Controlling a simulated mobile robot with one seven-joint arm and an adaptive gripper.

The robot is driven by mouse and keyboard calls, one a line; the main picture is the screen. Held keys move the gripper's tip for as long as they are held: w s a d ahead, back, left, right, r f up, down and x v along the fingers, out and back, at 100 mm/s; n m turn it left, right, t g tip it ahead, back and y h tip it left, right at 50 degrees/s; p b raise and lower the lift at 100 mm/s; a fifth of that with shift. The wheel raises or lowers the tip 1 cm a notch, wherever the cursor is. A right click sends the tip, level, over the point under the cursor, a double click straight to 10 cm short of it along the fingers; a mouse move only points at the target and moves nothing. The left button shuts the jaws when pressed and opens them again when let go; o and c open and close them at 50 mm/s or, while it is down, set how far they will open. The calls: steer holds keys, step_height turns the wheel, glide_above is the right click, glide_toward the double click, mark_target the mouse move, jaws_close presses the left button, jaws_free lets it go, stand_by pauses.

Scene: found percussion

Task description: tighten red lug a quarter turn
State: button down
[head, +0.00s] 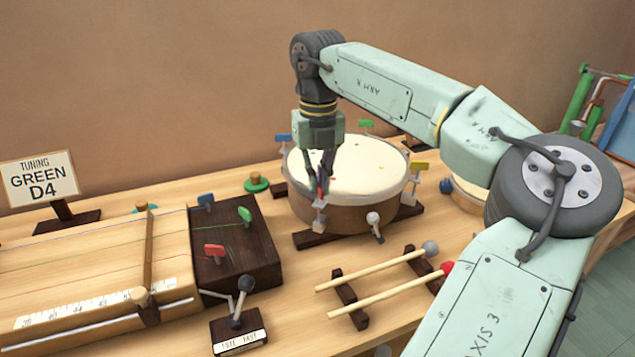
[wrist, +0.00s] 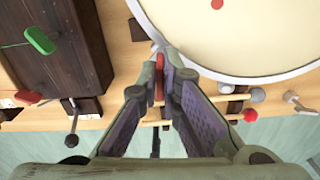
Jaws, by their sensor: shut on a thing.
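The drum (head: 352,168) has a pale round head and a brown shell, and its head also shows in the wrist view (wrist: 230,35). The red lug (wrist: 159,80) is at the drum's near-left rim. My gripper (wrist: 160,66) points down at that rim and is shut on the red lug, with a finger on either side of it. In the head view my gripper (head: 321,176) hides most of the red lug. Other lugs on the rim are blue (head: 284,138), green (head: 366,124) and yellow (head: 419,166).
A stringed box with red (head: 214,251), green (head: 245,214) and blue (head: 206,200) pegs stands to the left. Two mallets (head: 370,270) lie on a dark rack in front of the drum. A small lever (head: 239,300) stands near the front edge. A tuning sign (head: 40,178) reads "GREEN D4".

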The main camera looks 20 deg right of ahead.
mark_target(319, 184)
steer(key=shift+d+m+b, duration=0.1)
steer(key=shift+m+b, duration=0.3)
steer(key=shift+m, duration=1.6)
steer(key=c, duration=1.8)
jaws_free()
step_height(319, 184, up, 12)
